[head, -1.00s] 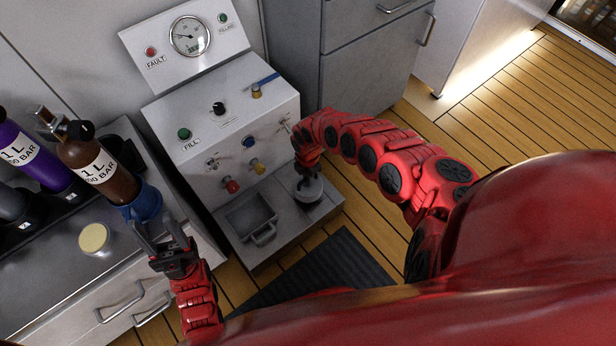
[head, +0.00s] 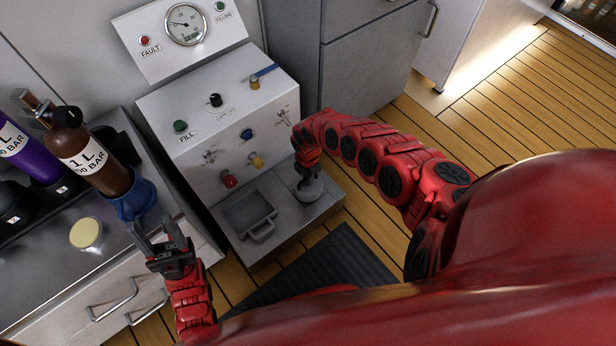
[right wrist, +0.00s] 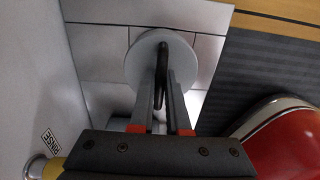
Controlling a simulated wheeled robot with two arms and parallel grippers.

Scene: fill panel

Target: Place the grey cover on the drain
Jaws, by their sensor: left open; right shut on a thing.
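The grey cover (head: 309,189) is a round disc with an upright handle, at the right end of the panel's low ledge (head: 325,203). My right gripper (head: 307,165) is shut on its handle from above. In the right wrist view the disc (right wrist: 138,62) lies beyond the fingertips (right wrist: 161,85), with the thin dark handle between them. I cannot tell whether the cover touches the ledge. The drain does not show; the cover and gripper hide that part of the ledge. My left gripper (head: 161,238) is open and empty, near the blue bottle holder (head: 134,201).
The fill panel (head: 215,125) with knobs and valves stands just behind the right gripper. A square basin with a handle (head: 248,214) is left of the cover.

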